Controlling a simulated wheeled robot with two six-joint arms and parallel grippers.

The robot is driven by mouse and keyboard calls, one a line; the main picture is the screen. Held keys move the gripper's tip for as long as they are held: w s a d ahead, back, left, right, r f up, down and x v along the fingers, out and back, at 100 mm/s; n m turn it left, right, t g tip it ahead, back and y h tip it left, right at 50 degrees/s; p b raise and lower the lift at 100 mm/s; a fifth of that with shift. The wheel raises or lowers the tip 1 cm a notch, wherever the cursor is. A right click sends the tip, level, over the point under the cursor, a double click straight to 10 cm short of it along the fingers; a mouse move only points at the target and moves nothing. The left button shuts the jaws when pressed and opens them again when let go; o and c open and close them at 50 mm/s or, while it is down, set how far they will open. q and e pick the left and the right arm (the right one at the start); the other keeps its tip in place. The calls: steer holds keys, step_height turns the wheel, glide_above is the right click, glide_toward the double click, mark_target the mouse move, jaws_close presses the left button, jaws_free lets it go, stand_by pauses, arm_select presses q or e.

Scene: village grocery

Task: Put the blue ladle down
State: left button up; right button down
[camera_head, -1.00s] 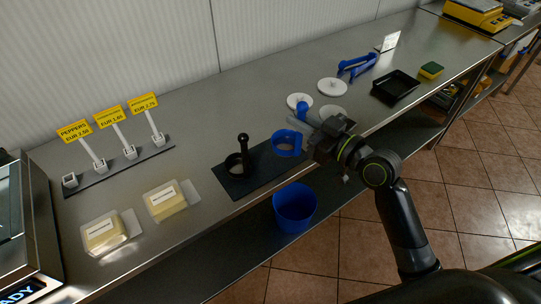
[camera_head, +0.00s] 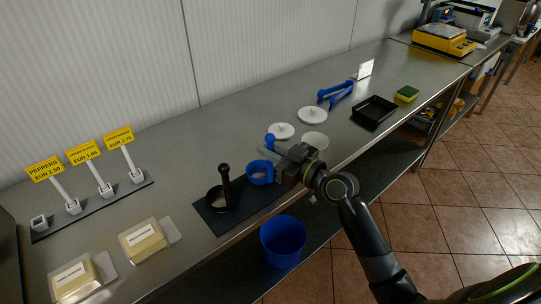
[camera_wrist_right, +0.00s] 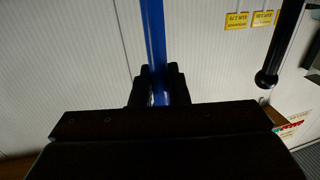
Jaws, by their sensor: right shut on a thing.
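The blue ladle (camera_head: 260,173) has a round cup and an upright handle. In the head view its cup is at the back right part of a dark mat (camera_head: 258,208), beside a black ladle (camera_head: 224,193). I cannot tell whether the cup touches the mat. My right gripper (camera_head: 271,152) is shut on the blue handle, which also shows between the fingers in the right wrist view (camera_wrist_right: 154,45). The black ladle's handle (camera_wrist_right: 283,45) shows at the right there. My left gripper is not in view.
White lids (camera_head: 312,116), blue tongs (camera_head: 337,94), a black tray (camera_head: 374,112) and a sponge (camera_head: 407,93) lie farther along the steel counter (camera_head: 225,130). Butter-like blocks (camera_head: 143,240) and price signs (camera_head: 83,152) are at left. A blue bucket (camera_head: 283,242) is below the counter's front edge.

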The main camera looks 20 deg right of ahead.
steer(key=shift+f, duration=0.6)
steer(key=shift+f+b, duration=0.2)
steer(key=shift+b, duration=0.1)
steer(key=c, duration=1.4)
jaws_free()
steer(key=shift+r, duration=0.1)
